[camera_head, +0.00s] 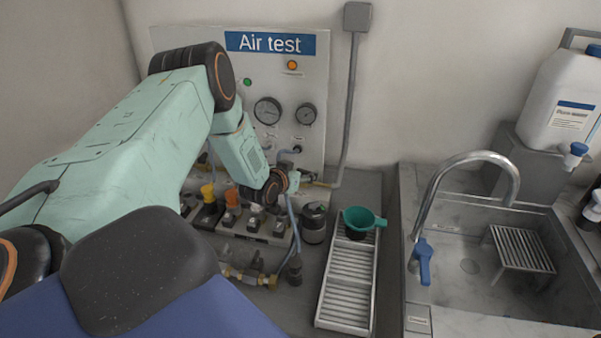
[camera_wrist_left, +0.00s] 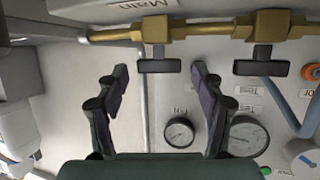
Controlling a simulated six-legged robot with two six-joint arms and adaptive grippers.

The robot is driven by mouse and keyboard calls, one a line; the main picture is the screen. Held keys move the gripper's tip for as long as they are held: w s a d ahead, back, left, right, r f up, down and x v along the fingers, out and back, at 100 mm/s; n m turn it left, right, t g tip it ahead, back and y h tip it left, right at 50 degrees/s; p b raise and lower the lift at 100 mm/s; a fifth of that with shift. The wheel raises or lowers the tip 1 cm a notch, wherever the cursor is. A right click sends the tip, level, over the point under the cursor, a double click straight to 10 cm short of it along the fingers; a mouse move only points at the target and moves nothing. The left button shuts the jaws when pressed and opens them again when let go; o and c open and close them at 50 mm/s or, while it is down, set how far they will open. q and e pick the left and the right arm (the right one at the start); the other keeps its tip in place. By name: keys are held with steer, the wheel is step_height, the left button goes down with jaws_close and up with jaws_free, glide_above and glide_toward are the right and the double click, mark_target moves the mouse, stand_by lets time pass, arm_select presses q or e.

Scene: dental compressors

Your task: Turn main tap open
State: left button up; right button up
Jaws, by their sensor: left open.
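The main tap (camera_wrist_left: 159,62) is a black T-shaped handle on a brass valve body, by an upside-down "Main" label in the left wrist view. Its bar lies along the brass pipe (camera_wrist_left: 215,30). My left gripper (camera_wrist_left: 162,72) is open, with one finger on each side of the handle and visible gaps to both. No contact shows. In the head view my left gripper (camera_head: 291,182) is at the lower right of the Air test panel (camera_head: 190,48), and the main tap cannot be made out there. My right gripper is not in view.
A second black tap handle (camera_wrist_left: 262,66) sits beside the main one on the same pipe. Two gauges (camera_head: 267,110) are on the panel. Fittings (camera_head: 240,222) and a dark canister (camera_head: 314,223) crowd the bench below; a slotted tray (camera_head: 347,290) and sink (camera_head: 455,275) lie right.

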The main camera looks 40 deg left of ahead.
arm_select(q)
steer(key=shift+w+f, duration=0.1)
steer(key=shift+w, duration=0.1)
steer(key=c, duration=0.4)
steer(key=shift+s, duration=0.1)
steer(key=c, duration=0.7)
steer(key=shift+c, duration=0.3)
steer(key=shift+d, duration=0.1)
steer(key=shift+d+n+g+y, duration=0.1)
steer(key=shift+n+g+y, duration=0.3)
steer(key=shift+n+y, duration=0.55)
steer(key=shift+n+g+y, duration=0.3)
steer(key=shift+n+y, duration=0.15)
steer(key=shift+y, duration=0.1)
steer(key=o, duration=1.2)
steer(key=shift+c, duration=0.2)
